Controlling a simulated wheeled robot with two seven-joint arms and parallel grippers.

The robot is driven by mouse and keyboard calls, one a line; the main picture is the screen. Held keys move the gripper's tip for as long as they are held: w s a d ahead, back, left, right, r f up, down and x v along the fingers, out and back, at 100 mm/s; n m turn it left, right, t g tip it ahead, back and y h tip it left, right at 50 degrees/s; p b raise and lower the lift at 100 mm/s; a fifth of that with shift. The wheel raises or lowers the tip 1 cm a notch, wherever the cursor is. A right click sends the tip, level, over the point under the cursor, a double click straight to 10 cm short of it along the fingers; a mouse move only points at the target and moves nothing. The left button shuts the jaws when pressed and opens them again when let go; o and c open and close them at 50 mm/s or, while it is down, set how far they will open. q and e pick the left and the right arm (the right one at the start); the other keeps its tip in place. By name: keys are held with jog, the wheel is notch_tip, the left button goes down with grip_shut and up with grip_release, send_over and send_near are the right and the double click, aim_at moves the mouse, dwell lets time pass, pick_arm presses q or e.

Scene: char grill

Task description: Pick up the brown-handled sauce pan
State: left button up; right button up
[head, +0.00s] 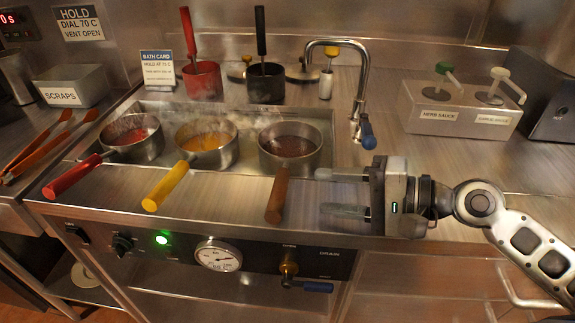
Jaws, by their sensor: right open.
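The brown-handled sauce pan (290,146) sits in the right part of the steaming bath well, with dark red-brown sauce in it. Its brown handle (278,193) points toward the front edge of the counter. My right gripper (342,193) is open and empty. Its two fingers point left toward the brown handle, a short gap to the right of it. My left gripper is not in view.
A yellow-handled pan (207,143) and a red-handled pan (132,137) stand to the left in the same well (325,120). A faucet (363,85) rises behind my gripper. A sauce pump box (462,112) stands at the back right.

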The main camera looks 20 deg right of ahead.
aim_at(287, 181)
jog(key=x, duration=0.4)
jog(key=shift+p, duration=0.35)
jog(key=x, duration=0.1)
jog(key=p+x, duration=0.1)
jog(key=x, duration=0.2)
jog(key=shift+w+a+r, duration=0.2)
jog(key=shift+w+r, duration=0.15)
jog(key=shift+w, duration=0.05)
jog(key=shift+w+a+f, duration=0.15)
jog(key=shift+a, duration=0.1)
grip_shut()
dwell(0.4)
jog(key=shift+d+r+p, duration=0.1)
jog(key=shift+r+p, duration=0.2)
